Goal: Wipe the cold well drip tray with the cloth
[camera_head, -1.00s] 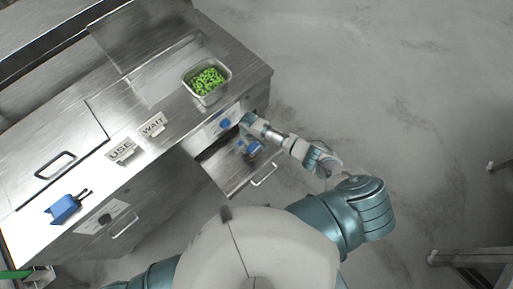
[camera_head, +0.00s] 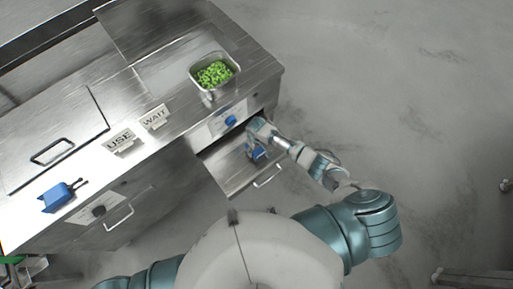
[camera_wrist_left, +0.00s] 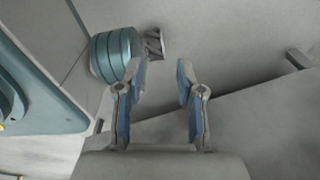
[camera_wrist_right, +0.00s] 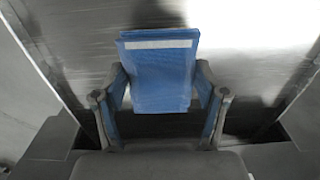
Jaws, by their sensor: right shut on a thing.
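The drip tray (camera_head: 233,172) is a pulled-out metal drawer under the counter's right end, with a bar handle on its front. It also fills the background of the right wrist view (camera_wrist_right: 235,50). My right gripper (camera_head: 256,154) is over the drawer, shut on a folded blue cloth (camera_wrist_right: 160,75) with a white stripe. The cloth hangs low at the tray surface; whether it touches cannot be told.
A metal pan of green peas (camera_head: 214,75) sits on the counter above the drawer. USE (camera_head: 121,139) and WAIT (camera_head: 155,117) signs stand on the counter. A blue knob (camera_head: 231,121) is on the front panel.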

